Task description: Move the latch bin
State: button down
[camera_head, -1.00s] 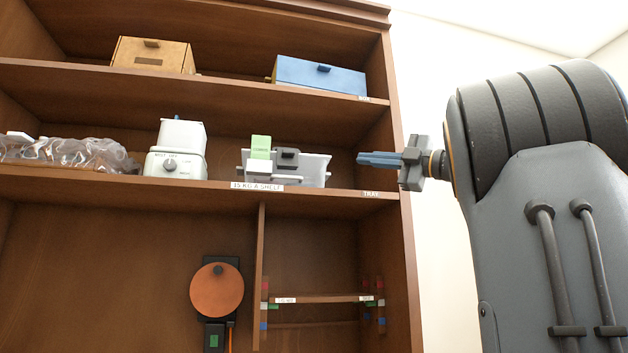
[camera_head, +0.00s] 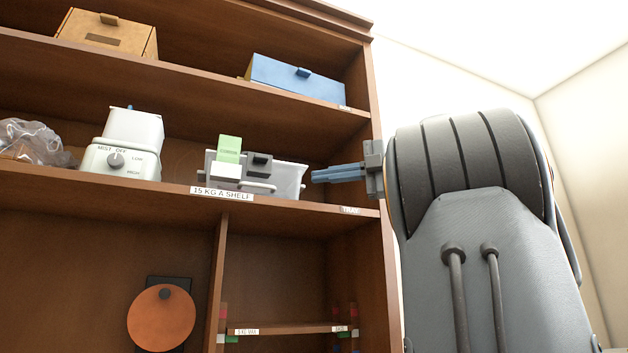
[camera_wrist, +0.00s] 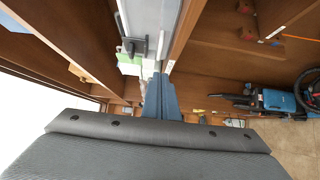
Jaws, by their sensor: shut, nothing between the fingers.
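The bin with a dark latch, which I take for the latch bin (camera_head: 287,181), is a pale, see-through tray-like bin on the middle shelf. A green tag (camera_head: 229,147) stands up at its front left, and a grey bar handle runs along its front. The bin's grey side (camera_wrist: 152,20) and dark latch also show at the top of the wrist view. My gripper (camera_head: 316,176) is shut and empty, its blue fingers pointing left, just right of the bin's right end. A small gap seems to show between them; contact is hard to judge. The fingers (camera_wrist: 159,93) also show in the wrist view.
The cabinet's right side post (camera_head: 381,240) stands close to my gripper. A white dial appliance (camera_head: 125,158) and a clear plastic bag (camera_head: 32,142) are left of the bin. A blue box (camera_head: 296,80) and a wooden box (camera_head: 106,35) sit on the shelf above.

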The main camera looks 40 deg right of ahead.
aim_at(278, 194)
jog(key=shift+w+a+p, duration=0.55)
jog(key=shift+w+p, duration=0.1)
jog(key=shift+w, duration=1.1)
jog(key=shift+w+a+p, duration=0.55)
jog(key=shift+w+p, duration=0.05)
jog(key=shift+w, duration=1.2)
jog(key=shift+w+a+p, duration=0.55)
jog(key=shift+w+p, duration=0.1)
jog(key=shift+w, duration=1.1)
jog(key=w+p, duration=0.1)
jog(key=w, duration=0.2)
jog(key=w+d+p, duration=0.1)
jog(key=w+p, duration=0.1)
jog(key=w, duration=0.1)
jog(key=shift+w+d, duration=0.25)
jog(key=shift+w, duration=0.1)
jog(key=shift+s+d, duration=0.1)
